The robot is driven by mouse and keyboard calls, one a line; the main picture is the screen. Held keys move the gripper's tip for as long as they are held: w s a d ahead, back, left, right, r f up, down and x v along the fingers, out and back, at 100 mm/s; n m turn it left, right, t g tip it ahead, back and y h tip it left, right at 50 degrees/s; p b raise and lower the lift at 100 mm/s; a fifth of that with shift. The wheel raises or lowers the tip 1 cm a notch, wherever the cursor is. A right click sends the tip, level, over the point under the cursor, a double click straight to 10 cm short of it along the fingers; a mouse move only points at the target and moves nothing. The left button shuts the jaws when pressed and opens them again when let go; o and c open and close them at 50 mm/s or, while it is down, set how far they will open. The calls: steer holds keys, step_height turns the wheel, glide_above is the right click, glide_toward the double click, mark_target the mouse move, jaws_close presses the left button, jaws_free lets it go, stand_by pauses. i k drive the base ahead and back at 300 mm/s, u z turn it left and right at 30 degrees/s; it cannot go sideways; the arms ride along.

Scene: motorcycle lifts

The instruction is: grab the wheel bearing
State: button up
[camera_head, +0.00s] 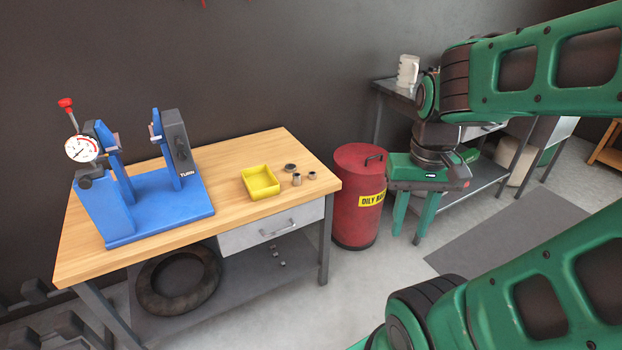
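Three small round metal parts stand on the wooden workbench (227,226), right of a yellow bin (261,191). A dark, wide ring-like part (290,167) is at the back and looks most like a wheel bearing. A taller sleeve-like part (297,180) stands in front of it, and a small low part (312,175) is to the right. They are too small to identify for certain. My gripper (412,238) points down to the right of the bench, beyond the red drum in the picture. Its two green fingers are apart with nothing between them.
A blue wheel-balancing stand (160,205) with a dial takes the bench's left part. A red oily-waste drum (355,205) stands between bench and gripper. A tyre (180,283) lies on the lower shelf. A grey side table (462,190) holding a white jug (407,72) is behind my arm.

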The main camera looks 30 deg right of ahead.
mark_target(289, 167)
steer(key=k, duration=1.25)
steer(key=z, duration=0.35)
steer(key=i, duration=0.4)
steer(key=z, duration=0.9)
steer(key=i, duration=1.4)
steer(key=u, duration=0.3)
steer(key=i, duration=1.15)
steer(key=u, duration=0.85)
steer(key=i, duration=0.25)
steer(key=u, duration=0.15)
